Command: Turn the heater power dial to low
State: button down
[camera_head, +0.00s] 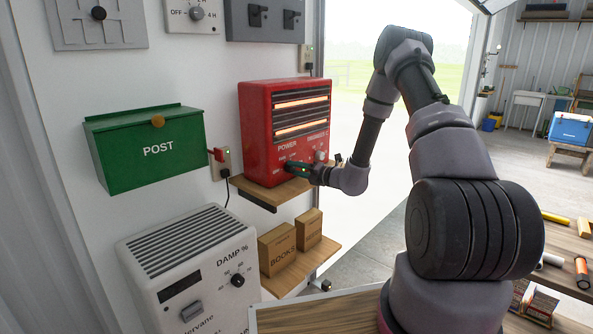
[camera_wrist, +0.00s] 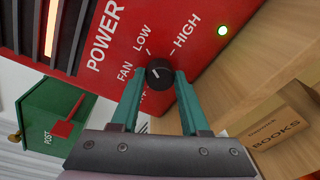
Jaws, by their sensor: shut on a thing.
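The red heater (camera_head: 258,133) stands on a wooden shelf against the wall, its upper bars glowing orange. Its black power dial (camera_wrist: 159,74) shows in the wrist view below the printed word POWER, with FAN, LOW and HIGH around it. A pale pointer mark shows on the dial's face, but I cannot tell clearly which label it points to. My gripper (camera_wrist: 160,78) is shut on the dial, one teal finger on each side. In the head view my gripper (camera_head: 289,167) is at the lower front of the heater and covers the dial.
A second, light knob (camera_head: 320,156) is right of my gripper on the heater. A green POST box (camera_head: 146,148) hangs to the left. A white dehumidifier (camera_head: 190,262) stands below. Cardboard boxes, one marked BOOKS (camera_head: 277,249), sit on the lower shelf.

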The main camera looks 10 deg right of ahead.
dwell(0.4)
jog(key=shift+c, duration=2)
grip_release()
jog(key=f+v, duration=0.1)
jog(key=v, duration=0.9)
jog(key=shift+s+d+r, duration=0.3)
jog(key=shift+r, duration=0.15)
